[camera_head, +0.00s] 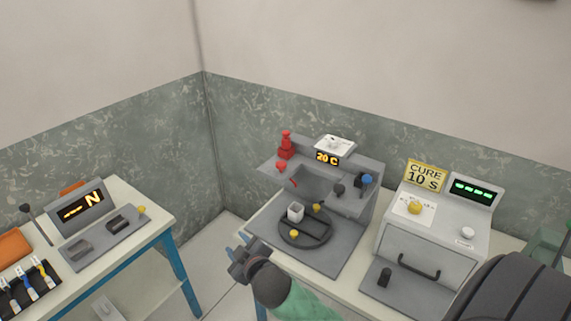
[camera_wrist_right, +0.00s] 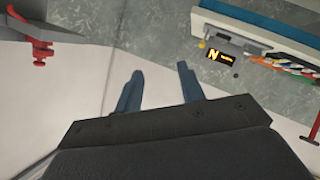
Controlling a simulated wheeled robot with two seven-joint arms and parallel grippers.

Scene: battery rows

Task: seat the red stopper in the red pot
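A red stepped piece (camera_head: 286,146), narrow at the top and wider below, stands on the left of the grey station's upper shelf. I cannot tell whether it is the stopper, the pot or both together. Smaller red parts (camera_head: 281,168) show at the shelf's front edge. Red parts (camera_wrist_right: 40,50) also show at the upper left of the right wrist view. My right gripper (camera_head: 237,245) is left of the station's front, apart from the red piece. In the wrist view its two blue fingers (camera_wrist_right: 159,88) are spread with nothing between them. My left gripper is out of view.
The grey station (camera_head: 338,258) has a dark round plate (camera_head: 318,238) with a pale open cup (camera_head: 295,212). A cure box (camera_head: 410,255) stands on the right. A second table (camera_head: 150,210) with an N display (camera_head: 80,207) is on the left, beyond a floor gap.

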